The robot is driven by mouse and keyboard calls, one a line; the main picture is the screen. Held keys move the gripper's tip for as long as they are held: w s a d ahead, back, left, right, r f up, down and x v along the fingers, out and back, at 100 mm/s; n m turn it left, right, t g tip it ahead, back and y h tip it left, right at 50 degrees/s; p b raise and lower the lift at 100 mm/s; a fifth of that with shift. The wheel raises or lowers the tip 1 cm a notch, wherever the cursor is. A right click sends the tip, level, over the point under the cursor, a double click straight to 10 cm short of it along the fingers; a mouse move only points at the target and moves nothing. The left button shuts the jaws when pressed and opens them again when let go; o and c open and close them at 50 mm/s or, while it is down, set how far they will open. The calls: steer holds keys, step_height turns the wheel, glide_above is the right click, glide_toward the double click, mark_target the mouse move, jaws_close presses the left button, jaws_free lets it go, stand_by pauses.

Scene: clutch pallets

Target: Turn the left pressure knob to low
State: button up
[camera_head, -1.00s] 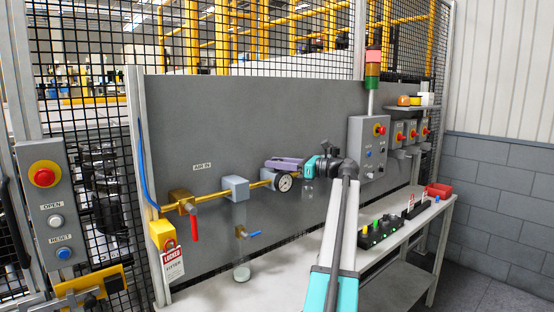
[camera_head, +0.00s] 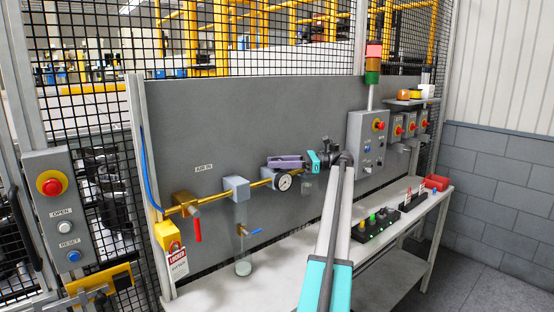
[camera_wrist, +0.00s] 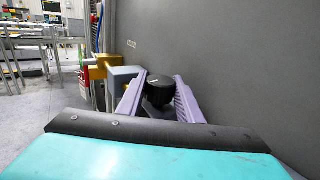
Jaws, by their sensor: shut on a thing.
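A black round knob (camera_wrist: 158,93) with pale marks on its rim stands between the two purple fingers in the wrist view. My gripper (camera_wrist: 160,80) is shut on this knob, one finger on each side. In the head view my gripper (camera_head: 284,162) reaches leftwards along the grey board, just above a white-faced pressure gauge (camera_head: 284,183). There the knob is hidden behind the purple fingers. The knob's pointer and any low mark cannot be read.
A brass pipe (camera_head: 215,196) runs left from the gauge through a grey block (camera_head: 236,188) to a red-handled valve (camera_head: 197,229). A blue-handled valve (camera_head: 249,232) hangs below. A grey control box (camera_head: 368,145) stands right of my arm. The bench (camera_head: 215,290) is bare at front left.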

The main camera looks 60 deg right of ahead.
stand_by(0.4)
steer(key=o, duration=1)
steer(key=shift+o, duration=0.2)
steer(key=shift+s+d+r+p, duration=0.1)
steer(key=shift+d+r+p, duration=0.05)
steer(key=shift+p, duration=0.8)
steer(key=p+v, duration=0.1)
steer(key=p, duration=0.2)
steer(key=shift+s+d, duration=0.2)
steer(key=shift+s, duration=0.1)
steer(key=shift+s+d+p, duration=0.1)
steer(key=shift+s+p, duration=0.1)
steer(key=shift+p, duration=0.5)
